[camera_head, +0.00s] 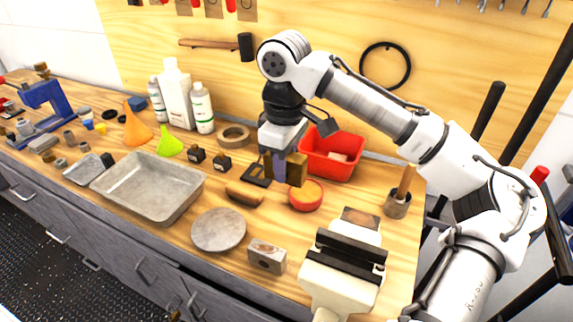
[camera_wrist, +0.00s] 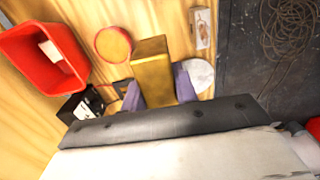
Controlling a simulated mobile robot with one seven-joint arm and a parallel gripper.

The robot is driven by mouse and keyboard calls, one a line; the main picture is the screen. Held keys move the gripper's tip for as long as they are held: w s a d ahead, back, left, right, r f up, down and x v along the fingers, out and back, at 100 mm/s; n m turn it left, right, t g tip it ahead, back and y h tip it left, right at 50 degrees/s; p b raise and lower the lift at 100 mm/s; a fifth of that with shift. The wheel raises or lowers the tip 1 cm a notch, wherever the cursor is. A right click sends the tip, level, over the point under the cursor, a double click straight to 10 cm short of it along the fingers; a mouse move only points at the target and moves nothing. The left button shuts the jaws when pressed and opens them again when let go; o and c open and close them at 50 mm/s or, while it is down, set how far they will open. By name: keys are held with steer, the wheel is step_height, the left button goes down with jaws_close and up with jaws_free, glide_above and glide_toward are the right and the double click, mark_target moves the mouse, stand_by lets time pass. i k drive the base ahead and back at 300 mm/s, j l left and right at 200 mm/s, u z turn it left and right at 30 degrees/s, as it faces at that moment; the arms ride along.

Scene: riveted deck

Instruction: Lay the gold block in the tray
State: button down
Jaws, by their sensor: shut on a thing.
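My gripper (camera_head: 279,168) is shut on the gold block (camera_head: 297,170) and holds it above the workbench, in front of the red bin. In the wrist view the gold block (camera_wrist: 152,66) stands out between the two purple-grey fingers (camera_wrist: 158,88). The grey metal tray (camera_head: 150,187) lies at the left of the bench near its front edge, apart from the gripper. The tray looks empty. A smaller shallow grey tray (camera_head: 82,170) lies just left of it.
A red bin (camera_head: 332,155), a round red-rimmed dish (camera_head: 305,195), a grey disc (camera_head: 218,230) and a small box (camera_head: 267,257) are near the gripper. A brown-handled brush-like item (camera_head: 244,194) lies between gripper and tray. Bottles (camera_head: 177,95) and funnels (camera_head: 137,128) stand behind the tray.

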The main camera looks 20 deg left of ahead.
mark_target(140, 187)
steer(key=j+u, duration=0.2)
steer(key=j, duration=0.25)
steer(key=i+j+u, duration=0.2)
steer(key=j, duration=0.2)
steer(key=j+u, duration=0.2)
steer(key=j, duration=0.2)
steer(key=i, duration=0.05)
